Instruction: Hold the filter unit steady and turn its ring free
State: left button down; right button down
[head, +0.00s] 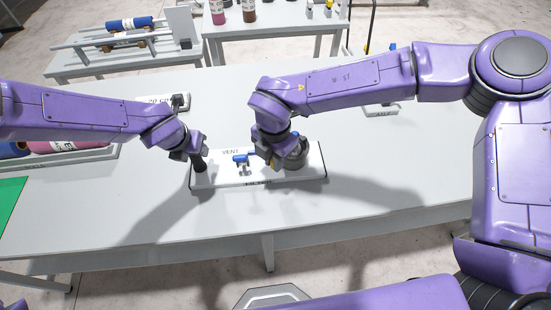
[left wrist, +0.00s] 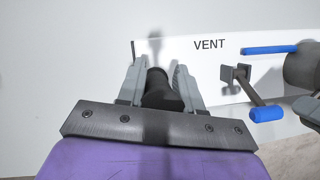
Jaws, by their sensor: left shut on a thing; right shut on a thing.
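The filter unit is a white base plate (head: 225,181) marked VENT, with a black upright handle (head: 200,165) at its left end and a round grey body with a ring (head: 296,157) at its right end. A blue-handled vent valve (head: 241,158) sits between them; it also shows in the left wrist view (left wrist: 266,113). My left gripper (head: 198,153) is shut on the black handle, with a finger on each side of it in the left wrist view (left wrist: 157,88). My right gripper (head: 281,154) is shut at the grey ring; its fingertips are partly hidden.
A tray with blue and pink rolls (head: 90,150) lies at the left of the table. A small labelled block (head: 382,110) stands at the right. Behind are tables with a roller stand (head: 125,38) and bottles (head: 249,10). The table (head: 400,170) right of the unit is clear.

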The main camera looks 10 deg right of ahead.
pick_arm(q)
jog(key=shift+s+f, duration=0.1)
pick_arm(e)
jog(key=shift+w+a+r, duration=0.1)
jog(key=c, duration=1.1)
grip_release()
jog(key=shift+o, duration=0.2)
notch_tip(320, 180, up, 12)
pick_arm(q)
jog(key=c, duration=0.7)
grip_release()
jog(key=shift+c, duration=0.2)
jog(key=shift+o, duration=0.4)
